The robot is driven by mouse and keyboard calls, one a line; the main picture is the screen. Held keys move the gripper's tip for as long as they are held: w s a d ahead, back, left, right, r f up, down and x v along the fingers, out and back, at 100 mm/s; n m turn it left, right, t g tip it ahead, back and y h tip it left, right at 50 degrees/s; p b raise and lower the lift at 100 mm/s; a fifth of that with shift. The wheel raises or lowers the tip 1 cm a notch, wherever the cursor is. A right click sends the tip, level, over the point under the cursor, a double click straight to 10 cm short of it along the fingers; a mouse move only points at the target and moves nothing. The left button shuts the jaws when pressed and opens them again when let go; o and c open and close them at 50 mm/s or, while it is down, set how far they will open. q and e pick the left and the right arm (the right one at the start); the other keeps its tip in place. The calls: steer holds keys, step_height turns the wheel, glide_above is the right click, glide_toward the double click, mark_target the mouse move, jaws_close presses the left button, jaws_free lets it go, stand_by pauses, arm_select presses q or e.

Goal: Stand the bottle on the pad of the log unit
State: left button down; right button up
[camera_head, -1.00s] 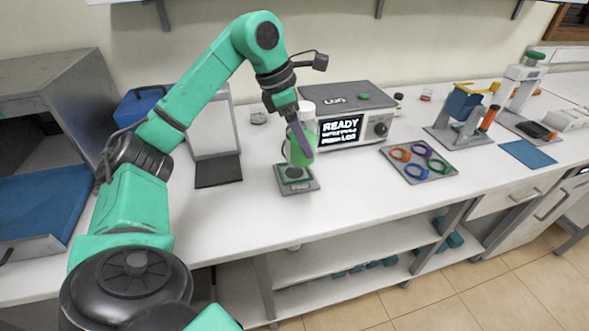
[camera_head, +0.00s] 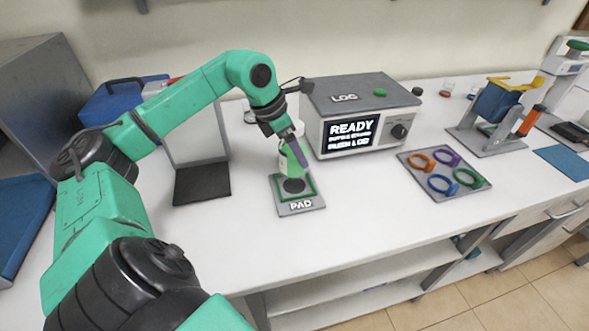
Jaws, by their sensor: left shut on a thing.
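The bottle (camera_head: 288,166), with green contents and a pale upper part, is upright at the back part of the pad. The pad (camera_head: 300,207) is a grey plate with a green square outline and a dark round spot, lying in front of the log unit. I cannot tell whether the bottle's base touches the pad or is just above it. The log unit (camera_head: 362,95) is a grey box with a lit screen reading READY. My right gripper is not in view.
A tray of coloured rings (camera_head: 432,187) lies to the right of the pad. A stand with a blue holder (camera_head: 492,105) is further right. A grey upright panel with a dark base (camera_head: 203,184) stands left of the pad. The counter's front strip is clear.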

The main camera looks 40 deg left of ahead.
mark_target(282, 144)
arm_select(q)
step_height(282, 144, down, 4)
steer(key=shift+s+d+f+b, duration=0.1)
steer(key=shift+f+b, duration=0.15)
steer(key=shift+b, duration=0.4)
steer(key=shift+f, duration=0.3)
jaws_free()
steer(key=b, duration=0.2)
steer(key=r+b, duration=0.1)
steer(key=shift+s+a+b, duration=0.3)
steer(key=shift+s+b, duration=0.05)
steer(key=shift+b, duration=0.05)
steer(key=v, duration=0.5)
steer(key=b+v, duration=0.1)
steer(key=v, duration=0.5)
steer(key=shift+w+d+r, duration=0.1)
steer(key=shift+d, duration=0.15)
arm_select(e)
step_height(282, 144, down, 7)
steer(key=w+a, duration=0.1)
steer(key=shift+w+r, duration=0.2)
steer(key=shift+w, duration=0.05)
